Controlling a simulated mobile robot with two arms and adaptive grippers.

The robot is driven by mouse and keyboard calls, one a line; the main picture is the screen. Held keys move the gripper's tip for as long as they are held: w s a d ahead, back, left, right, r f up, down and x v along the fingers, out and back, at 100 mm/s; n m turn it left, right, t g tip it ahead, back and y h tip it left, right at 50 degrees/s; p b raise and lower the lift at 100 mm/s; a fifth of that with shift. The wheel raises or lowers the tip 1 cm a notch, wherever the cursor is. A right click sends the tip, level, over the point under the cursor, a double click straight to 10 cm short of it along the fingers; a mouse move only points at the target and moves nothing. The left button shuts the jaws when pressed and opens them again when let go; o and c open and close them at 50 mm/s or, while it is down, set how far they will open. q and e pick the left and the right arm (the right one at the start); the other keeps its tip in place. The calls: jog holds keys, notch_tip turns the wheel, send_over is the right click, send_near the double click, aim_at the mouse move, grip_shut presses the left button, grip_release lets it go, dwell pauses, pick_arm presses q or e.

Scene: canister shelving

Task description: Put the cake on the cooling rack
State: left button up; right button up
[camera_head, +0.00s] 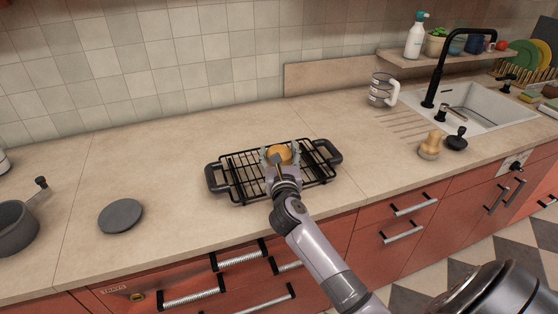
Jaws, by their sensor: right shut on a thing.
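The cake (280,152) is small, round and golden-brown. It is held between the fingers of my right gripper (279,156), which is shut on it. The cooling rack (243,169) is a black wire rack with thick dark handles at both ends, lying on the beige counter. The gripper and cake are over the middle of the rack and hide part of it. I cannot tell whether the cake touches the rack wires. My left gripper is not in view.
A grey round disc (121,215) and a dark pot (15,228) are on the counter at left. A clear jug (380,90), a wooden-handled brush (430,146) and a sink (483,107) with a black faucet (437,80) are at right. The counter around the rack is clear.

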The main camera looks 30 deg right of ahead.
jog(key=shift+f, duration=1)
jog(key=shift+f, duration=0.15)
jog(key=o, duration=1.3)
jog(key=shift+o, duration=0.2)
jog(key=b+v, duration=0.2)
jog(key=v, duration=0.8)
jog(key=shift+s+a, duration=0.2)
jog(key=shift+s, duration=0.15)
jog(key=shift+s+a, duration=0.3)
jog(key=shift+s, duration=0.25)
